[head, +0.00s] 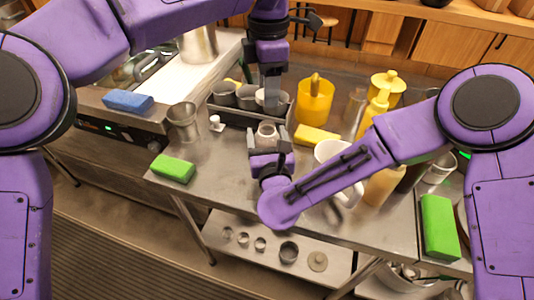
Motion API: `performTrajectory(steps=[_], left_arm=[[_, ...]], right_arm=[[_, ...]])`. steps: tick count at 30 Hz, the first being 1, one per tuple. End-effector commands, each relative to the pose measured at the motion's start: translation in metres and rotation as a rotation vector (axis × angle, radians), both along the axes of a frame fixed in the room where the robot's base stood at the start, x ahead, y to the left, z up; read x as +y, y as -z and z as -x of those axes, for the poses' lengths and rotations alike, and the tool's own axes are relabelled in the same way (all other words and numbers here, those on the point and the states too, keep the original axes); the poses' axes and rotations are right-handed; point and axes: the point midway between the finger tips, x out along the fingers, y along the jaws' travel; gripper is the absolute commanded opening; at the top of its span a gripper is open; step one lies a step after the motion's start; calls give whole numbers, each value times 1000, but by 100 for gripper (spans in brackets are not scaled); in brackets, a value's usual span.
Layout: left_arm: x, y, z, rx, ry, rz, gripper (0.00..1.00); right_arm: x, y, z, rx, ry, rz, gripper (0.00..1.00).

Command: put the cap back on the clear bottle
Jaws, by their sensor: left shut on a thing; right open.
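A small clear bottle or jar (266,131) with a pale rim stands at the middle of the steel table; its lower part is hidden by my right gripper. My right gripper (268,138) is open, with its fingers at either side of the jar in this view; I cannot tell if they touch it. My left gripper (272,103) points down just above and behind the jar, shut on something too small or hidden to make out. A small white piece (216,122), perhaps a cap, is on the table left of the jar.
A dark rack (235,117) with grey cups stands behind my grippers. A yellow block (316,135), a yellow container (314,100), a white pitcher (330,152) and yellow bottles crowd the right. A metal cup (183,122) and a green block (173,168) are left.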

Motion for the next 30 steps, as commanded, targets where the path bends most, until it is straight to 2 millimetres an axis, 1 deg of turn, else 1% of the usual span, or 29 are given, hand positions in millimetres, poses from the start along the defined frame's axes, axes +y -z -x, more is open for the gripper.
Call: performTrajectory(steps=[8, 9, 11, 12, 14, 17, 25, 27, 30], left_arm=[[0, 0, 0, 0, 0, 0, 17], [0, 0, 0, 0, 0, 0, 17], [0, 0, 0, 0, 0, 0, 17], [0, 0, 0, 0, 0, 0, 17], [0, 0, 0, 0, 0, 0, 17], [0, 5, 0, 2, 1, -1, 17], [-1, 44, 0, 2, 0, -1, 17], [-2, 49, 0, 1, 1, -1, 17], [-2, 50, 0, 0, 0, 0, 17]], right_arm=[[0, 0, -1, 1, 0, 0, 74], [0, 0, -1, 1, 0, 0, 61], [0, 0, -1, 1, 0, 0, 41], [0, 0, -1, 1, 0, 0, 28], [0, 0, -1, 1, 0, 0, 10], [0, 0, -1, 1, 0, 0, 10], [0, 0, -1, 1, 0, 0, 10], [0, 0, -1, 1, 0, 0, 10], [0, 0, -1, 1, 0, 0, 10]])
